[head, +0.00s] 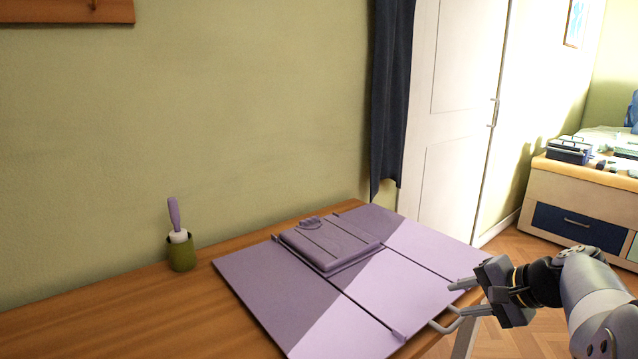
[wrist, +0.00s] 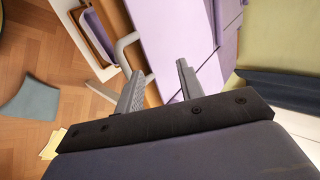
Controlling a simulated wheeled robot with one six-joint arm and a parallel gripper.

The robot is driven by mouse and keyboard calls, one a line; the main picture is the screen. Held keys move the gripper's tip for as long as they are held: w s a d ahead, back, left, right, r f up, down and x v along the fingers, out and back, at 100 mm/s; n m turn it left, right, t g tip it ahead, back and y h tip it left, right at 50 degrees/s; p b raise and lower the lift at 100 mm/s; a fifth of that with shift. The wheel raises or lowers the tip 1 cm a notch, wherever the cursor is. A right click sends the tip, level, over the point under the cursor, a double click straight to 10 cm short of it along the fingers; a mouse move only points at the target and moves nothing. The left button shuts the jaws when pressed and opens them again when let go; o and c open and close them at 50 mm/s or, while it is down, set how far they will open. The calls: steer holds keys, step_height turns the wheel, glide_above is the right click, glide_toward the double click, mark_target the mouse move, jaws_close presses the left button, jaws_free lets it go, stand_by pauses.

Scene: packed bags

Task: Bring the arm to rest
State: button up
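My gripper (head: 460,299) is in the lower right of the head view, beside the right front edge of the wooden table (head: 120,318). In the wrist view my gripper (wrist: 161,77) shows two grey fingers standing apart, with nothing between them. A large purple panelled sheet (head: 300,300) lies flat on the table, with a purple packed bag or case (head: 330,243) on its far part. The sheet also shows in the wrist view (wrist: 175,35), beyond the fingers.
A bent grey handle (head: 445,327) sticks out at the table edge close to my gripper. A green cup (head: 181,254) with a purple-handled brush stands at the back left. A drawer cabinet (head: 580,205) with items on top stands far right. Floor lies between.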

step_height(320, 180, up, 10)
steer(key=s+d+p, duration=0.2)
steer(key=p, duration=0.6)
step_height(320, 180, down, 11)
steer(key=w+a+b, duration=0.2)
steer(key=b, duration=0.7)
steer(key=w+a+r+p, duration=0.3)
steer(key=w+r+p, duration=0.1)
steer(key=r+p, duration=0.3)
steer(key=w+a+r+p, duration=0.3)
steer(key=r+p, duration=0.5)
steer(key=r, duration=0.3)
steer(key=shift+w+a, duration=0.2)
steer(key=shift+w, duration=0.45)
steer(key=shift+s+r, duration=0.1)
steer(key=shift+r, duration=0.05)
